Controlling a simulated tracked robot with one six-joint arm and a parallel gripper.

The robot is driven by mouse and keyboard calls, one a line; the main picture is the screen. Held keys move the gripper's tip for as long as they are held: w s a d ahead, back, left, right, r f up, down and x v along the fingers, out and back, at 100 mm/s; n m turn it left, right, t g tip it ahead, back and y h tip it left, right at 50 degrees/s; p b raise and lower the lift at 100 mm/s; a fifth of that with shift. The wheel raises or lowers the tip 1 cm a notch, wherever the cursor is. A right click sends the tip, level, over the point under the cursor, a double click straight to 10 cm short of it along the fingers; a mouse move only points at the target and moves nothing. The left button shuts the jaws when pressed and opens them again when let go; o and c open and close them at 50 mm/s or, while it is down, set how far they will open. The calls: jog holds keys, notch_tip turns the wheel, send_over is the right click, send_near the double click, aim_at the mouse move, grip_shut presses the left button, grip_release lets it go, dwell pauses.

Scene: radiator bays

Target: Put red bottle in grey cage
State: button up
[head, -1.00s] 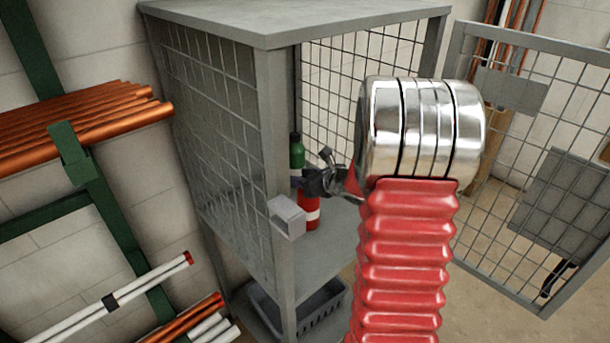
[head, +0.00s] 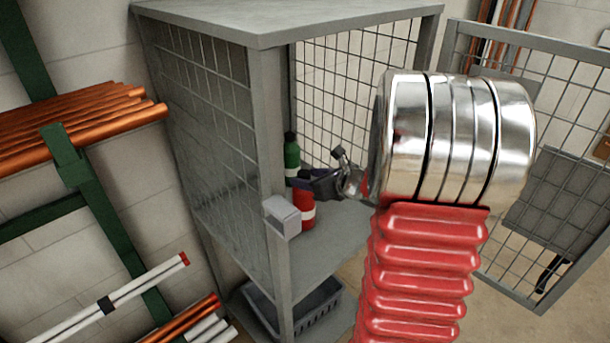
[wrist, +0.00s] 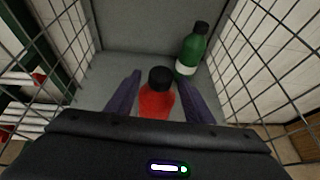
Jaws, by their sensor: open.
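The red bottle (head: 305,207), with a white band, stands upright on the shelf inside the grey cage (head: 270,110). In the wrist view the red bottle (wrist: 156,100) shows its dark cap and lies between the two fingers. My gripper (head: 318,180) is open, just above and around the bottle's top in the cage; it also shows in the wrist view (wrist: 155,92). No contact between fingers and bottle can be made out. The bottle's lower part is hidden by my gripper body in the wrist view.
A green bottle (head: 291,155) stands behind the red one, also in the wrist view (wrist: 191,50). The cage's mesh door (head: 530,150) is open at right. A grey crate (head: 318,310) sits under the shelf. Copper pipes (head: 75,125) lie on a rack at left.

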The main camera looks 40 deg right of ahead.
jog(key=shift+v, duration=2.75)
jog(key=shift+s, duration=0.15)
